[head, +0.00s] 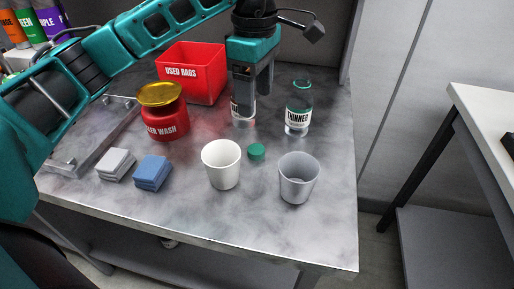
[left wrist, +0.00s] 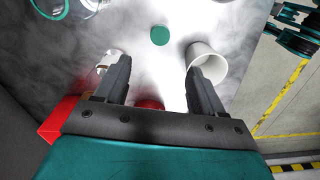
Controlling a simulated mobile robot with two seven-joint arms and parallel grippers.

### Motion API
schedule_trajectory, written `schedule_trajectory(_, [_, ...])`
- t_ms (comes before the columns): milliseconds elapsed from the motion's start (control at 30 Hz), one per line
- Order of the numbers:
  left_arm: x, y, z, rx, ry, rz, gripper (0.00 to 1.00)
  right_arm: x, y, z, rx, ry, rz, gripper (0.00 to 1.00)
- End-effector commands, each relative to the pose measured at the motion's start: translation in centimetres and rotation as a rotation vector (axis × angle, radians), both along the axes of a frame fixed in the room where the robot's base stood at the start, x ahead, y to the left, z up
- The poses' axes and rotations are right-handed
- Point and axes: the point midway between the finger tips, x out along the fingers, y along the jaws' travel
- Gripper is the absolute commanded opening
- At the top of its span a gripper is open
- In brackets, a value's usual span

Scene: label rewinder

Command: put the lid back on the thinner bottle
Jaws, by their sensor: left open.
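The thinner bottle (head: 297,121) stands upright at the back right of the table, a clear bottle with a white label and a green tint near its top. Part of a clear bottle with a green rim (left wrist: 50,8) shows at the upper left of the left wrist view. A round green lid (head: 256,151) lies flat on the table, in front and left of the thinner bottle; it also shows in the left wrist view (left wrist: 160,35). My left gripper (head: 254,98) is open and empty above the table, behind the lid and left of the thinner bottle. My right gripper is not seen.
A second labelled bottle (head: 243,119) stands partly hidden behind my left gripper. A white cup (head: 222,167) and a grey cup (head: 298,180) stand in front of the lid. A red jar (head: 168,122), red rag bin (head: 205,75) and sponge-like blocks (head: 152,174) stand left. The front right is clear.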

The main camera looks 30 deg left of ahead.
Motion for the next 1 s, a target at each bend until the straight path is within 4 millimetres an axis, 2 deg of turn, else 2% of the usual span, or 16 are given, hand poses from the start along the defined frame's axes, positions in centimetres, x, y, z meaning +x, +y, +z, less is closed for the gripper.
schedule_trajectory(433, [-0.1,0.0,-6.9,0.001,0.004,0.000,0.69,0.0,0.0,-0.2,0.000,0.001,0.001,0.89])
schedule_trajectory(567, [0.0,0.0,-7.6,0.000,0.001,0.000,0.69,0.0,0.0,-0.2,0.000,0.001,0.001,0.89])
schedule_trajectory(867, [0.0,0.0,-7.8,0.000,0.001,0.000,0.69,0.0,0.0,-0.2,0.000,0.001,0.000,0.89])
schedule_trajectory(1000, [-0.1,0.1,-9.2,0.000,0.004,0.001,0.69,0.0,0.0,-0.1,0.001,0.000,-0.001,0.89])
